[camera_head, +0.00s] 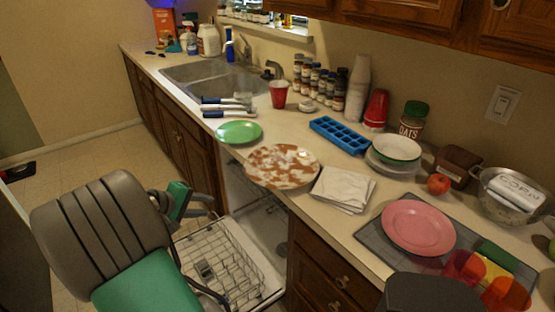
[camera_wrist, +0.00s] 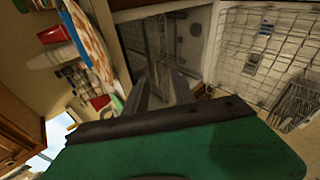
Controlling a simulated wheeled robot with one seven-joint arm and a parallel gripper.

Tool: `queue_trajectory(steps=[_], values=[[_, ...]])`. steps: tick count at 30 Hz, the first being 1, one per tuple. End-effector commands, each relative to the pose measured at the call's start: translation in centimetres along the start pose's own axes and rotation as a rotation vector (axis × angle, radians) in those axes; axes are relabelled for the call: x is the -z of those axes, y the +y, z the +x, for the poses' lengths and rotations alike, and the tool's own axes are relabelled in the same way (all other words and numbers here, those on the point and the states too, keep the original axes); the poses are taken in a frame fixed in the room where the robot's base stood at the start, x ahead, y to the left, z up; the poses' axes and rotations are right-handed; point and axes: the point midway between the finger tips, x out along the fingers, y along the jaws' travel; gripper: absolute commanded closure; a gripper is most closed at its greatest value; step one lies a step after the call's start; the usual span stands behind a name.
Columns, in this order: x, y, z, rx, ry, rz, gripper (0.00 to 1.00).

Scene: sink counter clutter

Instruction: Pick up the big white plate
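A big white plate (camera_head: 282,166) with brown patches lies on the counter, its near edge over the open dishwasher. It also shows edge-on at the upper left of the wrist view (camera_wrist: 88,38). My gripper (camera_head: 213,204) is below and left of this plate in the head view, above the dishwasher rack and apart from the plate. In the wrist view its two fingers (camera_wrist: 160,84) stand apart with nothing between them, so it is open and empty. A smaller whitish plate (camera_head: 374,166) sits under a green-rimmed white bowl (camera_head: 396,147) farther right.
The dishwasher rack (camera_head: 225,262) is pulled out below the counter. A green plate (camera_head: 239,132) and folded white cloths (camera_head: 343,188) flank the big plate. A blue ice tray (camera_head: 340,135), red cup (camera_head: 279,94) and pink plate (camera_head: 418,228) also stand on the counter.

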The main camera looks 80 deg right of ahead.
Motion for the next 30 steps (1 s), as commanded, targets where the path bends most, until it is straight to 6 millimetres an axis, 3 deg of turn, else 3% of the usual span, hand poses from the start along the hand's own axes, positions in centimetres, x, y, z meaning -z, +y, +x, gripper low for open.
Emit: queue_trajectory(steps=[1, 3, 6, 21, 27, 30], values=[[-1.6, 3.6, 2.2, -0.092, -0.091, -0.012, 0.69], [-3.7, 7.1, 4.1, -0.199, -0.191, -0.040, 0.69], [-5.4, 9.4, 5.4, -0.270, -0.266, -0.065, 0.69], [-7.5, 11.6, 12.2, -0.278, -0.273, -0.066, 0.69], [-7.5, 11.6, 12.4, -0.278, -0.270, -0.066, 0.69], [-7.5, 11.6, 12.4, -0.278, -0.270, -0.066, 0.76]])
